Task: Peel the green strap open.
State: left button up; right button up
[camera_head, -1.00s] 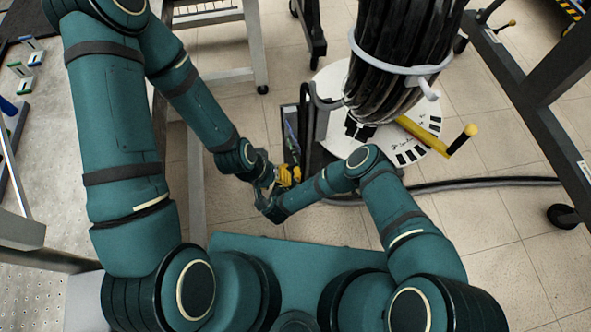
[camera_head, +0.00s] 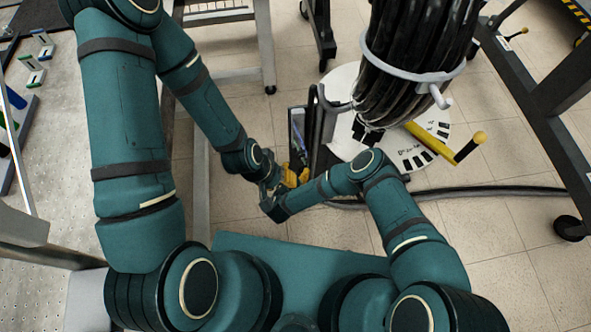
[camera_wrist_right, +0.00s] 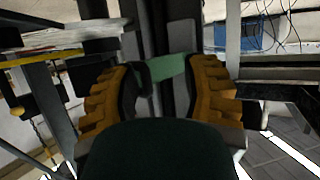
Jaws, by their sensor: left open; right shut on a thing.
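The green strap (camera_wrist_right: 167,68) shows in the right wrist view as a short pale-green band between the yellow-padded fingers of my right gripper (camera_wrist_right: 160,80). That gripper is shut on the strap. A dark curved piece touches the strap's left end, and the rest of the strap is hidden. In the head view both wrists meet near the centre, left of the cable coil. My left gripper (camera_head: 289,180) is open there, its yellow fingers small and partly hidden by the wrists. The strap cannot be made out in the head view.
A thick black cable coil (camera_head: 408,75) hangs in a pale holder (camera_head: 405,63) above a round white base (camera_head: 345,85). A dark frame stands at the right, and a workbench (camera_head: 50,140) at the left.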

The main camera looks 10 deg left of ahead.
jog(key=shift+w+r, duration=0.45)
jog(key=shift+r, duration=0.05)
jog(key=f+v, duration=0.1)
jog(key=v, duration=0.7)
jog(key=shift+s, duration=0.2)
jog(key=shift+f, duration=0.1)
